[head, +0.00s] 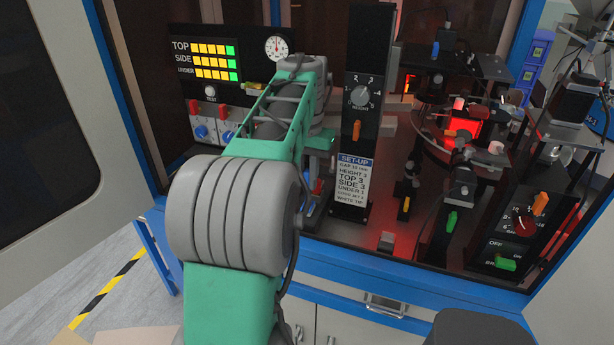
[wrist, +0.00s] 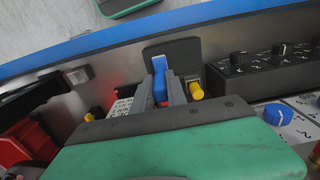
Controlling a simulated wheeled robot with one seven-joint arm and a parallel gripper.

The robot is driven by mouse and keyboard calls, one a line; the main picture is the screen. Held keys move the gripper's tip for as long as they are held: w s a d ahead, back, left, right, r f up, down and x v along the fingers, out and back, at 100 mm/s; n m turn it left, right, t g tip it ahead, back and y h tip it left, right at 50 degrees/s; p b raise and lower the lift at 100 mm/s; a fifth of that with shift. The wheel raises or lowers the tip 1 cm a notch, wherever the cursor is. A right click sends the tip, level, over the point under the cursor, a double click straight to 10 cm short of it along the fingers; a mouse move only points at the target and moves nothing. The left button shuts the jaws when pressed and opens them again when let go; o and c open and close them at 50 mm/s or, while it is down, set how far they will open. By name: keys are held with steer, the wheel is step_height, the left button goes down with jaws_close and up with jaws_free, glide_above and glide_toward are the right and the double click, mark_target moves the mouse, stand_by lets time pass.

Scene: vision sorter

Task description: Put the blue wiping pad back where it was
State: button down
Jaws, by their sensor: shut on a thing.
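My gripper (wrist: 164,92) is shut on a narrow blue piece, the blue wiping pad (wrist: 158,66), which sticks out beyond the fingertips in the wrist view. A dark upright plate or holder (wrist: 183,50) stands right behind the pad. I cannot tell whether the pad touches it or sits in it. In the head view my own arm hides most of the gripper and the pad.
In the head view, a tall black height post (head: 363,60) with a set-up card (head: 351,182) stands close right of my arm. A blue-edged bench front (head: 400,270) runs below.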

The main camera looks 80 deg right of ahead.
steer(key=shift+f, duration=0.2)
steer(key=c, duration=1.3)
jaws_free()
steer(key=shift+c, duration=0.2)
